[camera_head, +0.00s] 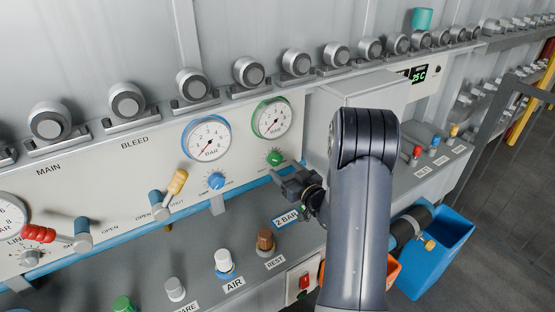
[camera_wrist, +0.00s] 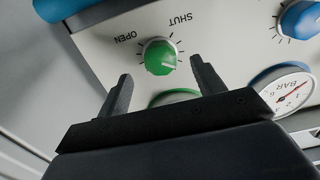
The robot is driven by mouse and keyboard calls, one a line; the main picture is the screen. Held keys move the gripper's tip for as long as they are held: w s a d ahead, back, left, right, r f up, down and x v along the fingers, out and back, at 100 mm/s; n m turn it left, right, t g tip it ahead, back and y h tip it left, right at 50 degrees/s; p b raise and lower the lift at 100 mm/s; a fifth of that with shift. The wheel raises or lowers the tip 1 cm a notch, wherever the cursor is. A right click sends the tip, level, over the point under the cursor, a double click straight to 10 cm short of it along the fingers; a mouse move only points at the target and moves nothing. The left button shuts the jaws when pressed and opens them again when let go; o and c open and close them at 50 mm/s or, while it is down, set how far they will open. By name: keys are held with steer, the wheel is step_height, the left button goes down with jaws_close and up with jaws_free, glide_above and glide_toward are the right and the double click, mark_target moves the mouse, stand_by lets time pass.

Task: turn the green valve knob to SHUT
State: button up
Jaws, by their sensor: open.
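The green valve knob (camera_head: 274,158) is on the panel just below the green-rimmed gauge (camera_head: 272,118). In the wrist view the knob (camera_wrist: 158,57) is round, with a short white mark on its face that seems to point to the right in the picture. The upside-down labels OPEN (camera_wrist: 131,38) and SHUT (camera_wrist: 180,19) stand above it there. My gripper (camera_head: 283,174) is open and empty, close to the panel below and right of the knob. In the wrist view its two fingertips (camera_wrist: 160,72) stand apart, one to each side of the knob; contact is not visible.
A blue knob (camera_head: 215,181) and a blue-rimmed gauge (camera_head: 206,138) are just left. A grey box (camera_head: 352,92) juts out at the right.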

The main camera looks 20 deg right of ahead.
mark_target(277, 162)
steer(key=w, duration=0.3)
steer(key=w+a+p, duration=0.1)
steer(key=w, duration=0.1)
steer(key=c, duration=1)
